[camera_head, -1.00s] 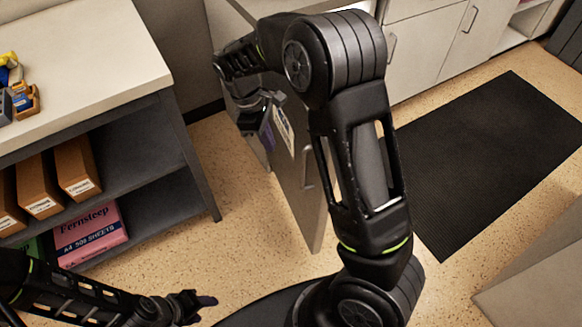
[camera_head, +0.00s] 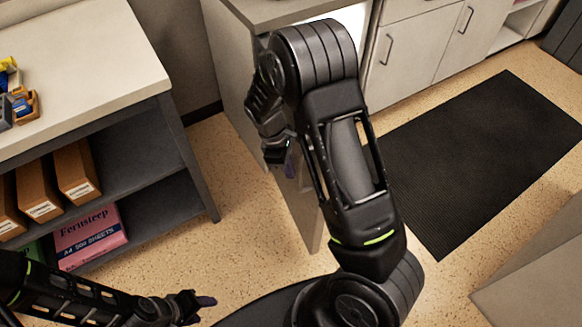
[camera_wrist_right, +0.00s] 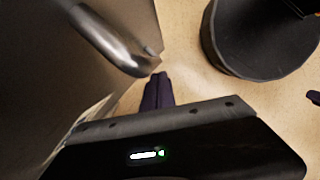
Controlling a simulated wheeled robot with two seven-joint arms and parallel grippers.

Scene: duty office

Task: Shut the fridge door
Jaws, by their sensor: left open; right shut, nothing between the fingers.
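The fridge door (camera_head: 307,222) is a grey panel standing open, jutting out towards me. My right arm hides much of it in the head view. In the right wrist view the door face (camera_wrist_right: 50,60) fills the left side, with its silver bar handle (camera_wrist_right: 115,42). My right gripper (camera_head: 285,160) is shut and empty, with dark purple fingertips; it is close to the door. In the wrist view its fingertips (camera_wrist_right: 157,90) are just below the handle's end; I cannot tell whether they touch. My left gripper (camera_head: 200,302) is open and empty, low at the left.
A shelf unit (camera_head: 130,80) with box files and a pink paper pack (camera_head: 92,237) stands at left. White cabinets (camera_head: 415,50) line the back. A black mat (camera_head: 480,160) lies on the floor at right. Floor between shelf and door is clear.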

